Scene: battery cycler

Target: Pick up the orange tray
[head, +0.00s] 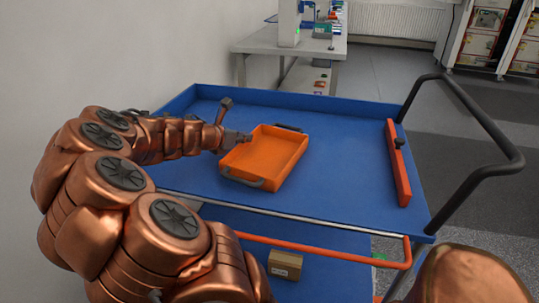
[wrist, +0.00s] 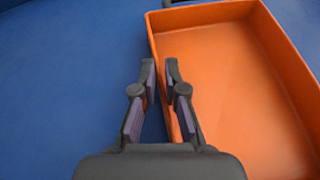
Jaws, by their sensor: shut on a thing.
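The orange tray (head: 267,158) is an empty, shallow rectangular tray with a grey handle at each short end. It lies on the blue top of a cart. In the wrist view its interior (wrist: 235,80) fills the right side. My gripper (head: 246,137) reaches the tray's left long side from the left. In the wrist view my gripper (wrist: 160,75) has one finger outside and one inside the tray's left wall, shut on that wall. The tray looks level; whether it is lifted off the cart cannot be told.
The blue cart top (head: 350,190) has raised edges and free room around the tray. A red bar (head: 398,165) with a dark knob lies at its right. A black push handle (head: 480,125) rises at the right. A cardboard box (head: 285,264) sits on the lower shelf.

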